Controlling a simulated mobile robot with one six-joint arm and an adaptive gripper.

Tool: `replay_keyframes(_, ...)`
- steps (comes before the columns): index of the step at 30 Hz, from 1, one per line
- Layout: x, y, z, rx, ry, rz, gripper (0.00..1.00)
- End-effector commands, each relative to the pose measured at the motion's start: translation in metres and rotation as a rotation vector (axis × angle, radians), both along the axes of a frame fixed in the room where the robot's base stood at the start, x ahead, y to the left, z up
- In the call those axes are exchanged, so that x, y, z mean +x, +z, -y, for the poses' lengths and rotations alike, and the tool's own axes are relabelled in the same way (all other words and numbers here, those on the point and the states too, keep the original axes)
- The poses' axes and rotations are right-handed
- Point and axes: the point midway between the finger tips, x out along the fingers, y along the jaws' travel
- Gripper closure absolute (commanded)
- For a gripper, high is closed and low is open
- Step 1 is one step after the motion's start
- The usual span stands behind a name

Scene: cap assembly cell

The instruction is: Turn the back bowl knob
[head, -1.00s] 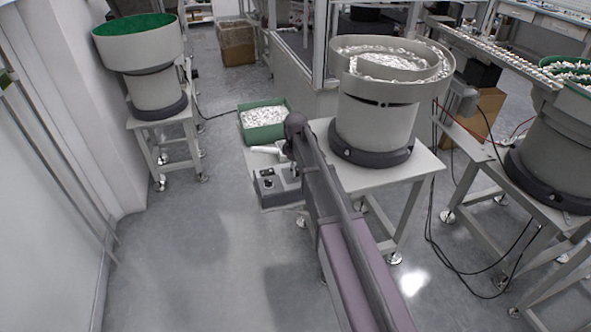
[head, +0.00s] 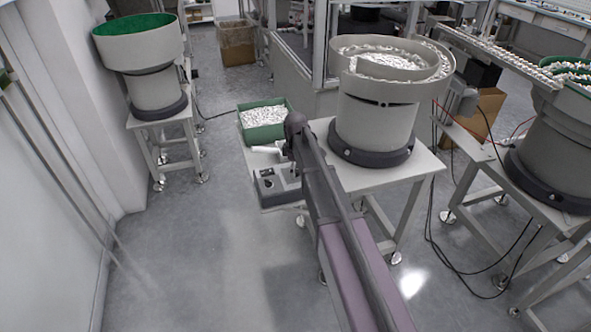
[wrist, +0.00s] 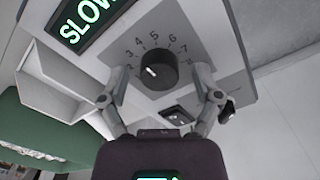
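In the wrist view a black round knob (wrist: 153,71) with a white pointer mark sits on a grey control panel (wrist: 190,40) with a printed number scale around it. My gripper (wrist: 161,83) is open, with one finger on each side of the knob and a gap between each finger and the knob. The gripper's fingers are mostly hidden there by the arm.
A green bin (head: 262,133) of small white parts stands behind the box. The large bowl feeder (head: 376,125) stands to its right.

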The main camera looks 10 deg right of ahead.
Motion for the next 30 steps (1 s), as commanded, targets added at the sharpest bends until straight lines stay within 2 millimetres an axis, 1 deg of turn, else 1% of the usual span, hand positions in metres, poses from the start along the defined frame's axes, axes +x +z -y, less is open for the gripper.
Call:
replay_keyframes(11, 0.0004, 0.0002, 0.0004, 0.000, -0.005, 0.001, 0.15)
replay_keyframes(17, 0.0004, 0.0002, 0.0004, 0.000, -0.039, 0.001, 0.15)
replay_keyframes(23, 0.0003, 0.0002, 0.0003, -0.001, -0.125, 0.001, 0.15)
replay_keyframes(30, 0.0000, 0.0002, 0.0002, -0.001, -0.275, 0.001, 0.15)
